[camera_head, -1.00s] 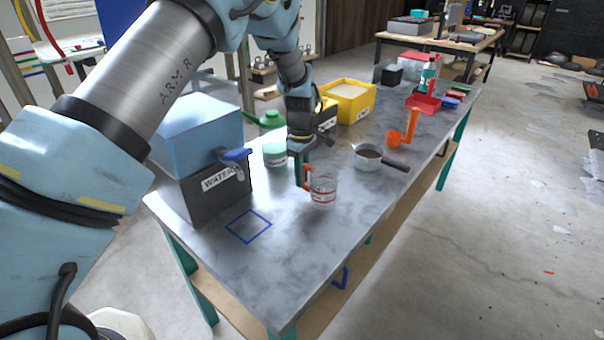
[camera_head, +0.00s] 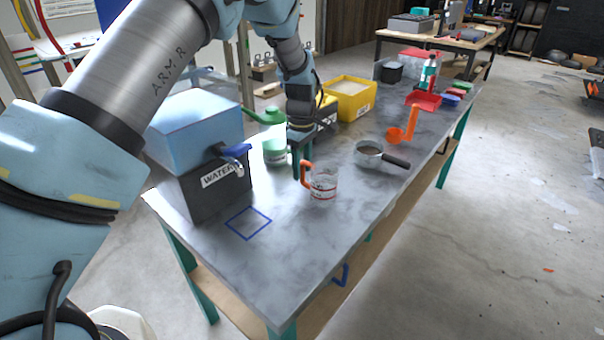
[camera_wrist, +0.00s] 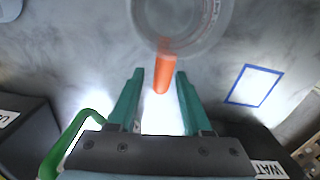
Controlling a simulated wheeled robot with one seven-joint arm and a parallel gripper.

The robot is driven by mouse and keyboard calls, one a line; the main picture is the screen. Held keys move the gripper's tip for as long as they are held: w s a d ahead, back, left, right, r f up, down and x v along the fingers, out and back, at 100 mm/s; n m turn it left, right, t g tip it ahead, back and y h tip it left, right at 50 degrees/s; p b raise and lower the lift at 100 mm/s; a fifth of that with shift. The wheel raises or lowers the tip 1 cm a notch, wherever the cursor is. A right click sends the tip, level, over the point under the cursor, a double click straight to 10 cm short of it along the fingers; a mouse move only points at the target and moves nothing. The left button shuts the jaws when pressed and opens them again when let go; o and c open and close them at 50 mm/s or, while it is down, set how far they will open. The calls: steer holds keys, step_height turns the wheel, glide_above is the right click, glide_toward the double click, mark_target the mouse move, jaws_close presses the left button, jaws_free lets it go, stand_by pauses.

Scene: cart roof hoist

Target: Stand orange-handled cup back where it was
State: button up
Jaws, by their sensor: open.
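The orange-handled cup (camera_head: 323,186) is clear with red markings and stands upright on the grey table (camera_head: 300,250). Its orange handle (camera_head: 305,174) points left, towards my gripper. My gripper (camera_head: 302,172) is open just behind and left of the cup. In the wrist view, the cup (camera_wrist: 183,22) is at the top, and its handle (camera_wrist: 162,74) reaches to between the tips of my green fingers (camera_wrist: 154,84). The fingers are apart from the handle on both sides.
The water dispenser (camera_head: 205,185) stands left, with a blue outlined square (camera_head: 248,223) on the table before it. A green bottle (camera_head: 274,150) stands behind my gripper. A pan (camera_head: 368,152), an orange scoop (camera_head: 400,134) and a yellow bin (camera_head: 350,98) are farther back. The front table is clear.

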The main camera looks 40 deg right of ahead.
step_height(320, 180, up, 10)
steer(key=shift+r+b, duration=0.1)
steer(key=shift+b, duration=1.1)
